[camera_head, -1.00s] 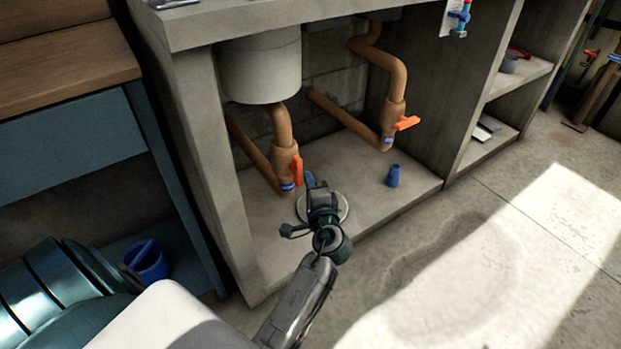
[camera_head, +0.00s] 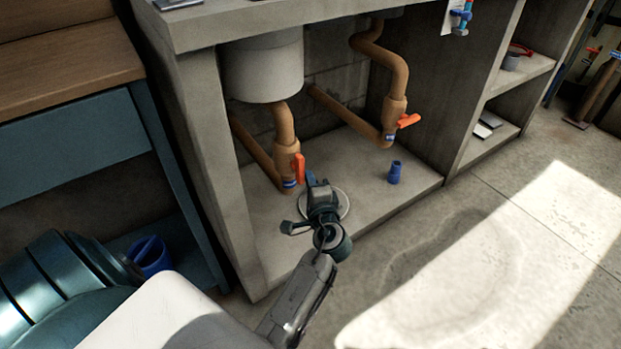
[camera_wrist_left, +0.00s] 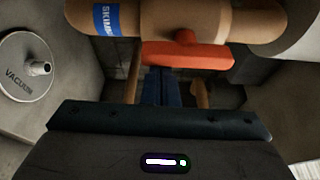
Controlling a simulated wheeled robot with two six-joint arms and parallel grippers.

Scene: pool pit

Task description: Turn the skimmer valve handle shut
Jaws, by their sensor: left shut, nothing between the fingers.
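The skimmer valve is on the left tan pipe (camera_head: 285,135) under the counter. Its orange handle (camera_head: 299,169) stands upright, along the pipe. In the left wrist view the handle (camera_wrist_left: 188,55) lies parallel to the pipe (camera_wrist_left: 210,17), whose blue label (camera_wrist_left: 106,19) reads "SKIM…", the rest cut off by the curve. My left gripper (camera_head: 311,178) is shut and empty, just right of the handle's lower end. In the wrist view its blue fingers (camera_wrist_left: 163,86) point at the handle's side; I cannot tell whether they touch it. My right gripper is not in view.
A second valve with an orange handle (camera_head: 408,121) sits on the right pipe. A round "VACUUM" plate (camera_wrist_left: 27,75) lies on the cabinet floor by my gripper. A blue cup-like piece (camera_head: 395,172) stands to the right. A grey cylinder (camera_head: 263,68) hangs above the skimmer valve.

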